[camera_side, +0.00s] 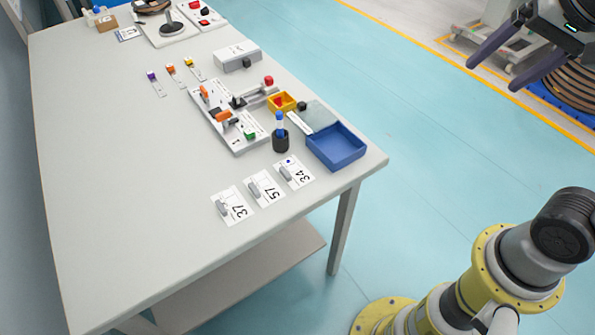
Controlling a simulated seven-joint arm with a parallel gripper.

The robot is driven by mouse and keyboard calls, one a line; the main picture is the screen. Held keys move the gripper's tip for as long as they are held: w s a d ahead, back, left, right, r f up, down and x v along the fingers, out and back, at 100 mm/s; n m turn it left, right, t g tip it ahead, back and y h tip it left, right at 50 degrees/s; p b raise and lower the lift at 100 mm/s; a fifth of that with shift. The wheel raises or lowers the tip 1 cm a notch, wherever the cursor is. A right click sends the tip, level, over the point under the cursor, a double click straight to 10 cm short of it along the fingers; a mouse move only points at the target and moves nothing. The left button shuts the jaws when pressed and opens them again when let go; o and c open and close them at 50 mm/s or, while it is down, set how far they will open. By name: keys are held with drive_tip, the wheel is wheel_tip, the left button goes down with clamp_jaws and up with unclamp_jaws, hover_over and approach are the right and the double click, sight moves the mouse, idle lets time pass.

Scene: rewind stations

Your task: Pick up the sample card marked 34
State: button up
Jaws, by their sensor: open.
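The sample card marked 34 (298,176) lies flat near the right front edge of the grey table, with a small grey clip or handle and a blue dot on it. The card marked 57 (266,190) lies just left of it, and the card marked 37 (236,208) lies left of that; each also bears a small grey piece. My gripper (502,64) is at the upper right, beyond the table's right edge and well above the floor. Its two dark fingers are apart and nothing shows between them. It is far from the cards.
A blue open box (345,150) stands behind card 34. A black holder with a blue-topped item (280,138) stands close behind the cards. A white fixture board (225,120) carries coloured blocks. The table's (110,190) left and front areas are clear.

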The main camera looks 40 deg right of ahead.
drive_tip(key=w+a+r+m+g, duration=0.1)
drive_tip(key=w+r+m, duration=0.25)
drive_tip(key=w, duration=0.35)
drive_tip(key=m+g+h, duration=0.3)
drive_tip(key=m, duration=0.3)
hover_over(283, 174)
drive_tip(key=w+d, duration=0.1)
drive_tip(key=d, duration=0.1)
wheel_tip(283, 174, down, 13)
drive_tip(key=s+a+f+n+g+h, duration=0.1)
drive_tip(key=a+f+n, duration=0.1)
drive_tip(key=a+f, duration=0.8)
drive_tip(key=x, duration=0.3)
drive_tip(key=d+x, duration=0.1)
drive_tip(key=x, duration=0.6)
drive_tip(key=shift+d+r, duration=0.1)
drive_tip(key=shift+d, duration=0.25)
drive_tip(key=shift+a+x, duration=0.1)
drive_tip(key=shift+x, duration=1.25)
drive_tip(key=shift+a+x, duration=0.15)
drive_tip(key=shift+x, duration=1.15)
